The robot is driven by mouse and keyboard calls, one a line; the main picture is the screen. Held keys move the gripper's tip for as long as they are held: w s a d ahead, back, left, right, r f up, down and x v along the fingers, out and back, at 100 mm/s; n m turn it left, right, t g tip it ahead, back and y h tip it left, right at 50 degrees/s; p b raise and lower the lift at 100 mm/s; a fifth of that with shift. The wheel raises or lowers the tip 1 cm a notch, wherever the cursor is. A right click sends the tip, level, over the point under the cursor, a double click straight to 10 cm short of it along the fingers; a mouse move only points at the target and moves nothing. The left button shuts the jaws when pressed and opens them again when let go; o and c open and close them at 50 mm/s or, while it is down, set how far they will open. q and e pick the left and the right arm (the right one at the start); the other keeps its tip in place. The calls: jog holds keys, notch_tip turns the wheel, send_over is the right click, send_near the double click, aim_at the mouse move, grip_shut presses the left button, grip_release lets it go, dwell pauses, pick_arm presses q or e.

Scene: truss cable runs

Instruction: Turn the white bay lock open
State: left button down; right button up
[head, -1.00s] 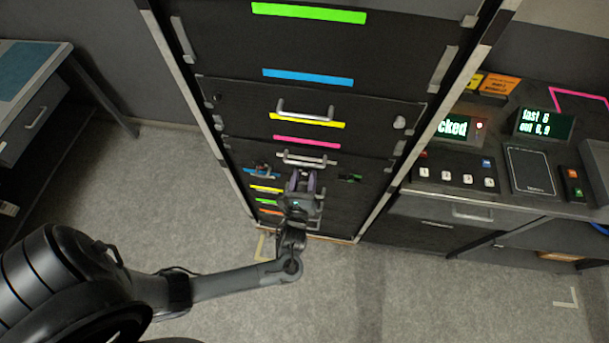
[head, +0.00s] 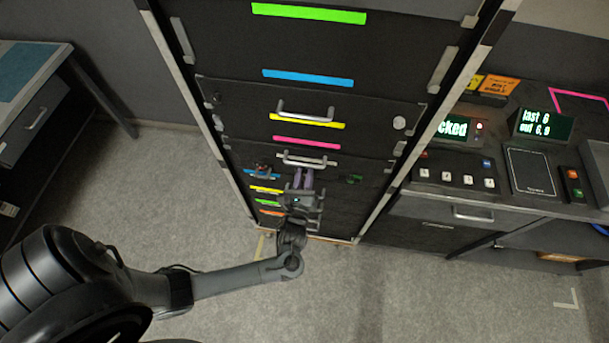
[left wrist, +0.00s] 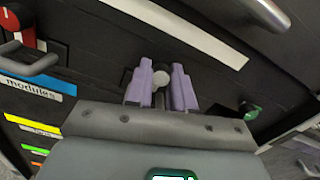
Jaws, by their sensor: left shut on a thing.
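The white-labelled bay is the black panel with a white strip (head: 326,161) low in the tall rack; the strip also crosses the top of the left wrist view (left wrist: 185,35). Under it a small round grey lock knob (left wrist: 160,77) shows between the purple fingers of my left gripper (head: 303,173). The fingers are closed on the knob from both sides, in front of the panel. In the head view the knob is hidden by the gripper. I cannot tell whether the lock is turned. My right gripper is in neither view.
A bar handle (head: 307,158) sits above the gripper. A green fitting (head: 353,179) is on its right, coloured label strips (head: 266,189) on its left. A control desk with buttons (head: 455,176) stands right of the rack. The floor in front is clear.

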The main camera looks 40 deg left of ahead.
pick_arm(q)
jog(key=shift+r+n+p, duration=0.15)
jog(key=shift+n+p, duration=0.5)
jog(key=shift+n, duration=0.05)
jog(key=shift+n+p, duration=0.8)
jog(key=shift+n, duration=0.4)
jog(key=n+p, duration=0.1)
jog(key=n, duration=0.1)
jog(key=shift+n, duration=0.4)
jog(key=n+p, duration=0.1)
jog(key=n, duration=0.1)
jog(key=shift+n, duration=0.3)
jog(key=n, duration=0.5)
jog(key=shift+p, duration=0.35)
jog(key=shift+n, duration=2)
